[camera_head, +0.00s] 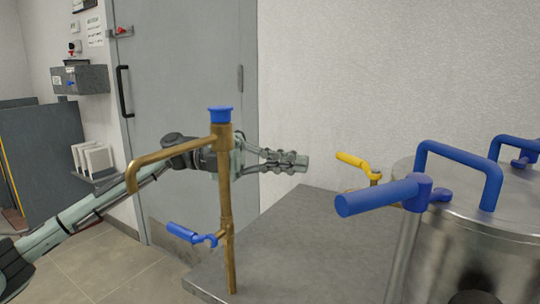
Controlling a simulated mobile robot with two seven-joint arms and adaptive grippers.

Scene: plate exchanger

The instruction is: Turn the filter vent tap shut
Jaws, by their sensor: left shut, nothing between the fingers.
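A small tap with a yellow lever (352,160) on a brass stem (375,175) shows in the head view, behind the big blue handle and left of the steel vessel. A second tap with a blue lever (183,232) sits low on the upright brass pipe (225,190). No label shows which tap is the filter vent. My left gripper (297,161) is shut and empty, pointing right toward the yellow lever, with a clear gap between them. The brass pipe stands in front of my left wrist and hides part of it. My right gripper is out of view.
A steel vessel (465,240) with a thick blue handle (380,195) and blue lid bars (460,153) fills the right. A grey bench top (290,245) has free room in the middle. A grey door (185,75) and plain wall stand behind.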

